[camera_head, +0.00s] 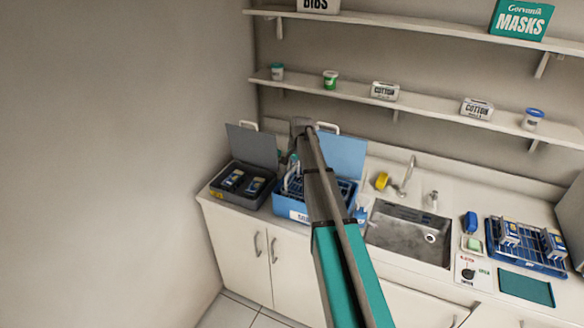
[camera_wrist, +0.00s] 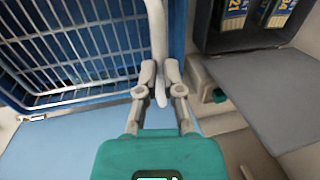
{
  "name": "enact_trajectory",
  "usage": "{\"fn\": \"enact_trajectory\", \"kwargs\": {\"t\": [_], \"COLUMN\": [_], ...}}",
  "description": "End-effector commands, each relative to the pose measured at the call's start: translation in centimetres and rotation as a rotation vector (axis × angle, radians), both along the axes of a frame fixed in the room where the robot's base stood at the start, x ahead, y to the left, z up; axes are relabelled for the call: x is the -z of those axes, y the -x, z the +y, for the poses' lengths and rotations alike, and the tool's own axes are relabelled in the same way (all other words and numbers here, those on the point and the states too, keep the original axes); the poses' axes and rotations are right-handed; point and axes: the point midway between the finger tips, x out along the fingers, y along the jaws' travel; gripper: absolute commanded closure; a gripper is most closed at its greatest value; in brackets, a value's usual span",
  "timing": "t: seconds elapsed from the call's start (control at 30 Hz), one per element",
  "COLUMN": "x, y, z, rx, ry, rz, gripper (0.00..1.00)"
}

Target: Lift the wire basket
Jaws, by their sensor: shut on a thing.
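A pale curved handle (camera_wrist: 155,20) rises at the basket's side. My gripper (camera_wrist: 161,85) is shut on this handle, whose end shows between the fingers. In the head view my gripper (camera_head: 293,158) is above the left side of the blue case. I cannot tell whether the basket is clear of the case floor.
An open dark grey case (camera_head: 262,190) with blue-labelled packs stands close on the left. The raised blue lid (camera_head: 345,152) is behind the basket. The sink (camera_head: 405,228) and a blue rack (camera_head: 530,255) lie to the right. Shelves (camera_head: 430,108) run along the wall above.

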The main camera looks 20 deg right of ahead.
Motion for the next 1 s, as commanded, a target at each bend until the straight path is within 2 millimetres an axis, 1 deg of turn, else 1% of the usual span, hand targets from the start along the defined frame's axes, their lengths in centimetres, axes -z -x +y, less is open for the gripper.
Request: {"fn": "enact_trajectory", "kwargs": {"t": [0.03,0.17,0.2,0.3,0.73,1.0], "x": [0.0,0.0,0.1,0.1,0.2,1.3], "y": [-0.1,-0.1,0.0,0.0,0.0,0.0], "z": [0.1,0.1,0.1,0.1,0.1,0.1], "rx": [-0.001,-0.001,-0.001,0.000,0.000,0.000], "ry": [-0.002,-0.003,-0.001,-0.001,-0.001,-0.001], "rz": [-0.001,0.000,0.000,0.000,0.001,0.001], "gripper": [0.97,0.73,0.66,0.49,0.49,0.49]}}
